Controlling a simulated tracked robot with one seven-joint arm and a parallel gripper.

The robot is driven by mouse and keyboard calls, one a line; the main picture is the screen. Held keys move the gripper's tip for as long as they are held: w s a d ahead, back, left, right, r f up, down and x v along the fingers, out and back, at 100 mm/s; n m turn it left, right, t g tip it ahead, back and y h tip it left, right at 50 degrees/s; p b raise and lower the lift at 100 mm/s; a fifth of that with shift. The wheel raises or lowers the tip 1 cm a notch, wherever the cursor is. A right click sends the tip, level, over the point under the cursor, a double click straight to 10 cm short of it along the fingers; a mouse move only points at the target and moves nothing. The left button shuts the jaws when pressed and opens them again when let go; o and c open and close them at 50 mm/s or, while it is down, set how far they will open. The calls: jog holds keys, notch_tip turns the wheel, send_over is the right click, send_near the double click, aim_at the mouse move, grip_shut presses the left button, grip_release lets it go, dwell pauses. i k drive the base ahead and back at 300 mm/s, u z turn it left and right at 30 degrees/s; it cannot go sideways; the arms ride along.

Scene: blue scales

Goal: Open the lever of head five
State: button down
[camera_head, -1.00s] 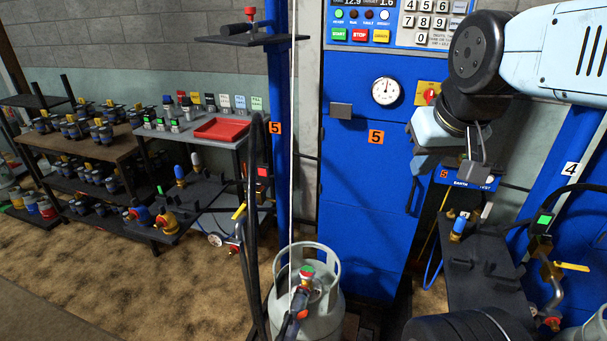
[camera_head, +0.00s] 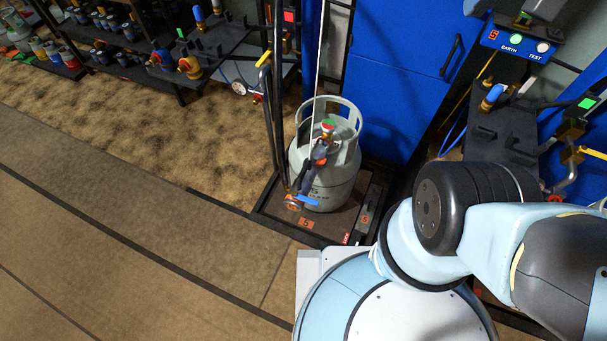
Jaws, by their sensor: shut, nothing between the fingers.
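A grey gas cylinder (camera_head: 325,185) with a collar guard stands upright on a dark scale platform (camera_head: 274,207) with an orange 5 label (camera_head: 306,223). A dark filling head (camera_head: 319,153) sits at the valve. A blue lever (camera_head: 308,200) shows low at the cylinder's front left, beside an orange-red fitting (camera_head: 293,203). I cannot tell whether the lever is open or closed. My gripper cannot be made out in this view; only the lower part of my arm shows at bottom right.
A blue cabinet (camera_head: 395,70) stands behind the cylinder, with an earth-test box (camera_head: 515,42) at its right. Black hoses and a thin white line run beside the cylinder. A dark shelf (camera_head: 500,125) holds a blue-handled fitting (camera_head: 492,97). The floor at left is clear.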

aim_at(294, 195)
jog(key=z, duration=0.05)
jog(key=k, duration=0.5)
jog(key=z, duration=0.7)
jog(key=k, duration=0.95)
jog(key=u, duration=0.7)
jog(key=i, duration=1)
jog(key=z, duration=0.05)
